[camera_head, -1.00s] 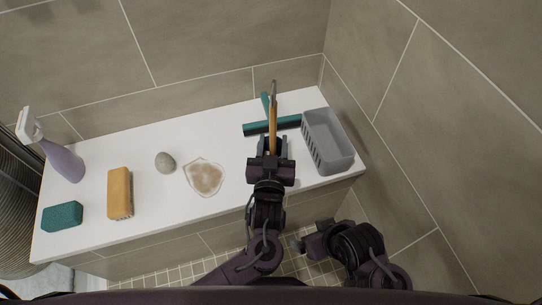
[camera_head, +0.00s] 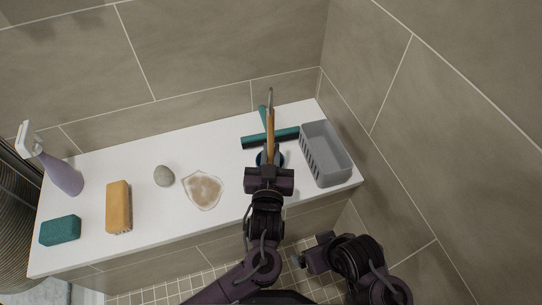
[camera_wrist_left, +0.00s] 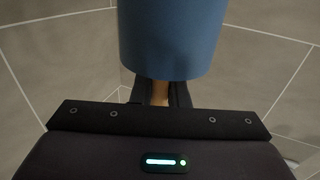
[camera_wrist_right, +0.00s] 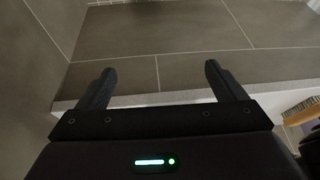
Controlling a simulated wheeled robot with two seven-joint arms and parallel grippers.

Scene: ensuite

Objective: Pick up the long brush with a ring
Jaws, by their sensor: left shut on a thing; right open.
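The long brush has a tan handle (camera_head: 270,122) with a grey ring-like tip (camera_head: 269,95) pointing toward the back wall. My left gripper (camera_head: 269,165) is shut on it, above the right part of the white bench. In the left wrist view the tan handle (camera_wrist_left: 160,93) sits between the fingers, and a blue cylindrical part (camera_wrist_left: 172,40) fills the top middle. A bit of blue (camera_head: 262,158) shows past the gripper in the head view; the gripper hides the rest. My right gripper (camera_wrist_right: 155,85) is open and empty, in front of the bench.
A teal squeegee (camera_head: 285,136) lies on the white bench (camera_head: 140,175) behind the brush. A grey basket (camera_head: 330,160) stands close on the right.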

